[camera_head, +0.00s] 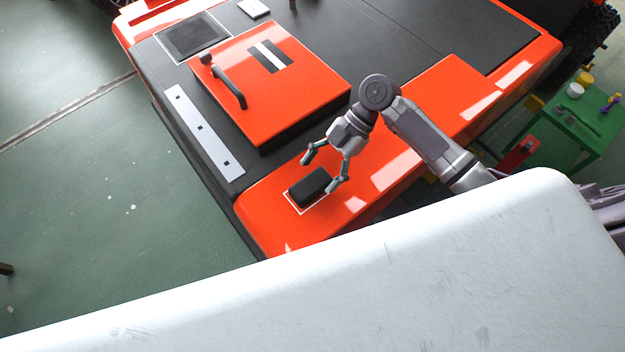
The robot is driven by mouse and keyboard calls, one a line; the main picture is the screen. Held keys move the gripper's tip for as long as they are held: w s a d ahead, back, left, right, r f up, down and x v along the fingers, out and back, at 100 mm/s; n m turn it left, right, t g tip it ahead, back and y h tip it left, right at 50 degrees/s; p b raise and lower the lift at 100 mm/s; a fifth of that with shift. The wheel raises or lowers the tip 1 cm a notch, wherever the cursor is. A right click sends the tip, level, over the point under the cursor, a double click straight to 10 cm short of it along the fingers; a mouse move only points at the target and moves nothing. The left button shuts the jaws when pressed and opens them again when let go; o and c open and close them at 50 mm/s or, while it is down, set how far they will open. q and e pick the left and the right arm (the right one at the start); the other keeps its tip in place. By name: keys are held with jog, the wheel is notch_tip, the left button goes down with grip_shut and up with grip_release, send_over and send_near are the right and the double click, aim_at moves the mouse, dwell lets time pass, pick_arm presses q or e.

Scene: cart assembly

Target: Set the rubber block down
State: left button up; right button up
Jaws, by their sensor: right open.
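The rubber block (309,188) is a small black block. It lies on a white-outlined patch (292,207) on the orange front surface of the cart (262,222). My right gripper (321,173) is open, with one finger behind the block and the other at its right side. I cannot tell whether the fingers touch it. My left gripper is not in view.
An orange box with a black handle (230,86) stands on the cart's dark top, behind the block. A light strip (203,130) lies left of it. A green table (577,128) with small items stands at the right. Green floor (75,190) is clear at the left.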

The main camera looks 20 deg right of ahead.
jog(key=b+v, duration=0.1)
jog(key=v, duration=0.7)
jog(key=shift+d+r, duration=0.15)
jog(key=shift+w, duration=0.1)
